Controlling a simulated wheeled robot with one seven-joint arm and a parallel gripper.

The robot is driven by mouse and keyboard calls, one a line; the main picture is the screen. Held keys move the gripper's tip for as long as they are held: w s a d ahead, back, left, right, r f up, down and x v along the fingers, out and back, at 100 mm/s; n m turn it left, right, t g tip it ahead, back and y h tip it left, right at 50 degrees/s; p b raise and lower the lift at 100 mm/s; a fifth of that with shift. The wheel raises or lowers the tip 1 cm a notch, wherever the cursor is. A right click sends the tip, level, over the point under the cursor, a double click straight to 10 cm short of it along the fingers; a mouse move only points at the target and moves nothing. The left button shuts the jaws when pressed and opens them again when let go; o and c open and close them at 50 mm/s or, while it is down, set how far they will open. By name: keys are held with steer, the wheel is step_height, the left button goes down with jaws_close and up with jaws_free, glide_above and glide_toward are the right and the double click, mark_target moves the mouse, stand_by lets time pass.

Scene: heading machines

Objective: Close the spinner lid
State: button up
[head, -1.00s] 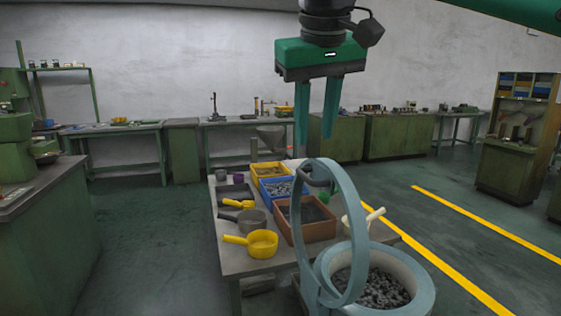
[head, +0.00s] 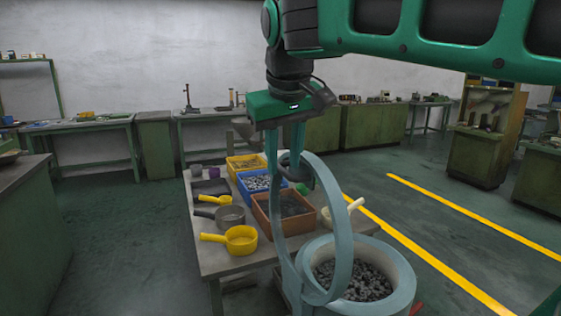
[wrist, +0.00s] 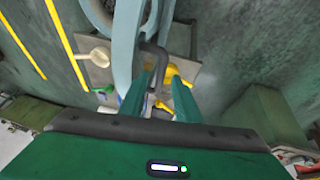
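The spinner (head: 402,275) is a pale blue round tub holding dark grey pieces, at the lower right of the head view. Its lid, a pale blue ring (head: 346,230), stands upright and open at the tub's left side. The lid also shows in the wrist view (wrist: 124,42). A dark bent handle (wrist: 153,50) is on the lid, partly hidden by my fingers in the head view. My green gripper (head: 285,168) is open near the top of the lid. In the wrist view its fingertips are apart, close to the handle; contact cannot be told.
A grey table (head: 222,262) left of the spinner bears yellow, blue and brown bins (head: 268,224), yellow scoops (head: 241,238) and a white-handled scoop. Workbenches line the back wall. The floor right of the spinner is open, with yellow lines.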

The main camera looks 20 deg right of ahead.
steer(key=shift+w+f, duration=0.1)
steer(key=shift+f, duration=0.2)
jaws_close()
